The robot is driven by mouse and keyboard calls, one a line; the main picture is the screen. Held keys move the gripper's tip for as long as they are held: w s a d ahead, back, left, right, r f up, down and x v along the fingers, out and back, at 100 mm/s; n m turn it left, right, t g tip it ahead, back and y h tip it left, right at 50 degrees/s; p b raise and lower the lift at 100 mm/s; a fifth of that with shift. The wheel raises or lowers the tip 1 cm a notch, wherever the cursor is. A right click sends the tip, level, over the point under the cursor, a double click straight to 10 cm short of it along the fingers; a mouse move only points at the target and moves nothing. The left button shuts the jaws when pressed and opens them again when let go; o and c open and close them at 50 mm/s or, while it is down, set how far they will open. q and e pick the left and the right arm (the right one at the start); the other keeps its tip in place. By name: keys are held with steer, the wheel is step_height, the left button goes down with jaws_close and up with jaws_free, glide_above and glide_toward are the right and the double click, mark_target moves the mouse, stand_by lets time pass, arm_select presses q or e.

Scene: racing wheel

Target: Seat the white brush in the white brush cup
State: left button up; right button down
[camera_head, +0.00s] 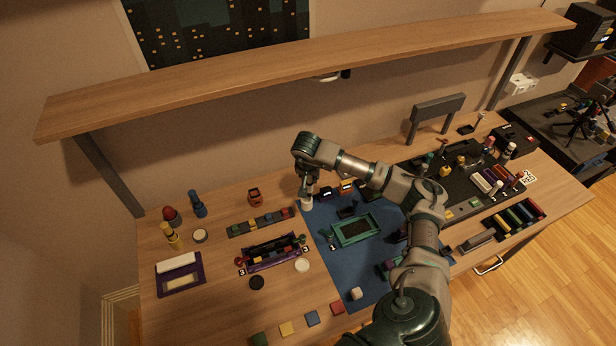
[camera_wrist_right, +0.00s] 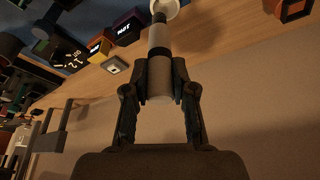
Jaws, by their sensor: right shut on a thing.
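My right gripper (camera_head: 309,190) points down over the back left edge of the blue mat. In the right wrist view the gripper (camera_wrist_right: 160,78) is shut around the thick handle of the white brush (camera_wrist_right: 158,38), which has a black band towards its far end. A white round shape (camera_wrist_right: 167,7) shows at that end; I cannot tell whether it is the brush's tip or a cup. In the head view a white end (camera_head: 306,204) shows just below the fingers. I cannot clearly make out the white brush cup. My left gripper is out of view.
The blue mat (camera_head: 335,262) holds a green-framed tray (camera_head: 356,230). Red (camera_head: 170,213), blue (camera_head: 196,204) and yellow (camera_head: 171,234) upright items stand at the left. A white disc (camera_head: 302,265) lies near the purple rack. A wooden shelf (camera_head: 300,68) spans above the bench.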

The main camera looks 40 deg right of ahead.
mark_target(310, 184)
steer(key=shift+d+f, duration=0.1)
steer(key=shift+a, duration=0.25)
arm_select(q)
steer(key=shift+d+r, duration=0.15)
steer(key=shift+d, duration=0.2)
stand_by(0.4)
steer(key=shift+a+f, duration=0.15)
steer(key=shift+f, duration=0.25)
arm_select(e)
steer(key=shift+a+f, duration=0.35)
arm_select(q)
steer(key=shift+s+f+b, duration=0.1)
steer(key=shift+b, duration=0.25)
arm_select(e)
steer(key=shift+f, duration=0.25)
steer(key=shift+d+f, duration=0.2)
steer(key=shift+f, duration=0.15)
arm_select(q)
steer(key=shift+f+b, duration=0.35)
arm_select(e)
steer(key=shift+f, duration=0.2)
